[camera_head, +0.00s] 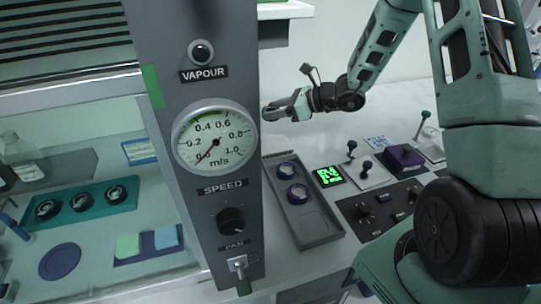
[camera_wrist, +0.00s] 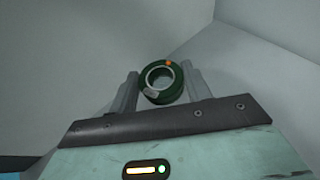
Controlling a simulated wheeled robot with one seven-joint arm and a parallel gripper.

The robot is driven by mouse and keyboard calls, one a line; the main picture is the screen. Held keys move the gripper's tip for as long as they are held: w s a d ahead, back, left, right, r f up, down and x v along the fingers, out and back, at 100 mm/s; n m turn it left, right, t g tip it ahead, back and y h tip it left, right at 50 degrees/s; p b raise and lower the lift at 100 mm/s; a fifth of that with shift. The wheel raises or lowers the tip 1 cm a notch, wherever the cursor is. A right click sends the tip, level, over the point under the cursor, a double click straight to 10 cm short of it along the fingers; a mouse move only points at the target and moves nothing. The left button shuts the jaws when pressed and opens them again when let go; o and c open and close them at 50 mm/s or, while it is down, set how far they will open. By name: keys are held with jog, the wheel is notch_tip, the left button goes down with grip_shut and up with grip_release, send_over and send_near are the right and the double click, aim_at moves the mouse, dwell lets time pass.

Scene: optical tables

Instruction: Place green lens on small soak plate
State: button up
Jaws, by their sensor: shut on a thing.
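The green lens (camera_wrist: 145,92) is a dark green ring with an orange mark, between the two fingers in the wrist view. My gripper (camera_wrist: 162,90) is shut on it and holds it in front of pale surfaces. In the head view my gripper (camera_head: 274,110) is behind the right edge of the gauge post, above the bench, and the lens cannot be made out there. A round dark blue plate (camera_head: 60,262) lies flat and empty at the lower left behind glass; I cannot tell whether it is the small soak plate.
A grey post with a speed gauge (camera_head: 215,141) stands between my gripper and the glass-fronted left area. There, a teal rack (camera_head: 62,219) holds black rings, beside a blue tray (camera_head: 127,250) with coloured squares. A grey tray (camera_head: 320,232) and control boxes (camera_head: 404,158) occupy the right bench.

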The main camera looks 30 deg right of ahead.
aim_at(276, 144)
jog(key=shift+w+d, duration=0.15)
jog(key=shift+w, duration=0.05)
jog(key=shift+f+p, duration=0.45)
jog(key=shift+f, duration=4.3)
jog(key=shift+d, duration=0.1)
jog(key=shift+f, duration=0.2)
jog(key=o, duration=1)
jog(key=shift+r, duration=0.2)
jog(key=b+v, duration=0.1)
jog(key=v, duration=1.1)
jog(key=shift+b, duration=0.35)
